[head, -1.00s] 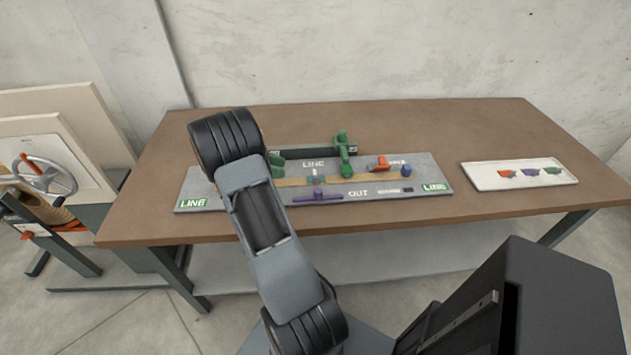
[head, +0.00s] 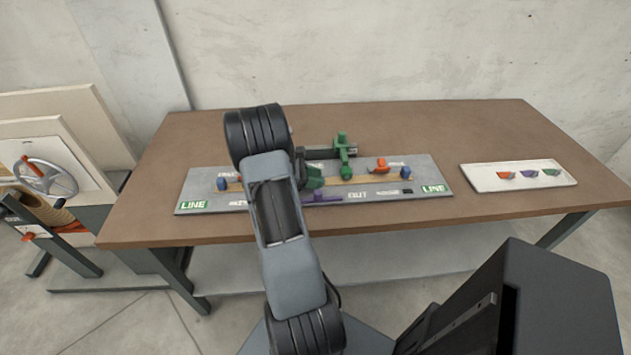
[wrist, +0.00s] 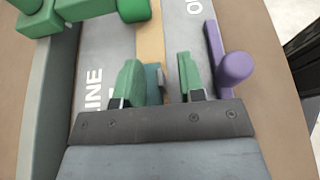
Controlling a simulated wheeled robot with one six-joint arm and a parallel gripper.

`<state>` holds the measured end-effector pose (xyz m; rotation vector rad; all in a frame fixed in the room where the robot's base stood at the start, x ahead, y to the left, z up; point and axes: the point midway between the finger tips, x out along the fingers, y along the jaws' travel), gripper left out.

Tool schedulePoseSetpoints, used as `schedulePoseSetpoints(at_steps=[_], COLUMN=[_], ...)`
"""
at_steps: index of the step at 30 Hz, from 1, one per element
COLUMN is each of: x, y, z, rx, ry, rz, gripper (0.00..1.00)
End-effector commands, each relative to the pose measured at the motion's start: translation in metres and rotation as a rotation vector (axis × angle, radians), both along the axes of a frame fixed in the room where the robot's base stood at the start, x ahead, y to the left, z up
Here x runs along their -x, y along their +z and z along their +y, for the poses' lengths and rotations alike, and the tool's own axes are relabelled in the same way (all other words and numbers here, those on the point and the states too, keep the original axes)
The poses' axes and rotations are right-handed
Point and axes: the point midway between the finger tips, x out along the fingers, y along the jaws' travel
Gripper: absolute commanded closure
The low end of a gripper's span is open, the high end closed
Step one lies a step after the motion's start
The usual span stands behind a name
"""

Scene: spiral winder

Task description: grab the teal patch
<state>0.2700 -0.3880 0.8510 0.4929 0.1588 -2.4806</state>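The teal patch (wrist: 153,80) shows in the wrist view at the end of the tan strip (wrist: 150,42), between my gripper's fingers and close beside the left one, which partly hides it. I cannot tell whether they touch. My gripper (wrist: 160,72) has two green fingers standing apart, low over the grey board. In the head view my gripper (head: 314,178) is at the strip near the board's middle, and the teal patch is hidden there behind it and my arm.
A purple bar (wrist: 229,65) lies just right of my right finger. A green clamp (head: 342,155) stands behind the strip. Orange (head: 379,165) and blue (head: 406,169) pieces are farther right. A white tray (head: 480,182) with several coloured pieces sits at the table's right.

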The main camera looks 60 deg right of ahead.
Motion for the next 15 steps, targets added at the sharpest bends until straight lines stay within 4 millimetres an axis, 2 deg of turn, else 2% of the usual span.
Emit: schedulePoseSetpoints(at_steps=[9, 15], x=[0.0032, 0.0031], y=[-0.002, -0.0018], z=[-0.0024, -0.0023], rx=[0.0, 0.0], ry=[0.001, 0.001], rz=[0.0, 0.0], gripper=[0.64, 0.83])
